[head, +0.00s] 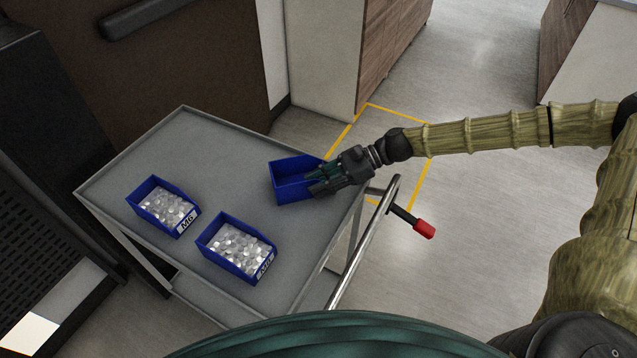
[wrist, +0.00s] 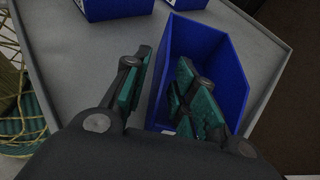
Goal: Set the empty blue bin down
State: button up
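The empty blue bin (head: 291,187) is at the right edge of the grey cart top in the head view; it looks upright and level. I cannot tell for certain whether its base touches the surface. My gripper (head: 318,178) reaches it from the right. In the wrist view the bin (wrist: 222,62) is open towards me and I see no parts in it. My gripper (wrist: 165,82) straddles its near side wall, one finger outside and one inside. The fingers are apart, with a gap showing beside the wall. The bin's lower front is hidden by the inner finger.
The grey cart top (head: 215,150) also holds two blue bins of metal parts, labelled M6 (head: 165,206) and M8 (head: 237,247). The cart's back left area is clear. Yellow lines mark the floor behind.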

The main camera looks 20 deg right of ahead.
jog(key=shift+b+v, duration=0.85)
jog(key=shift+v, duration=5.15)
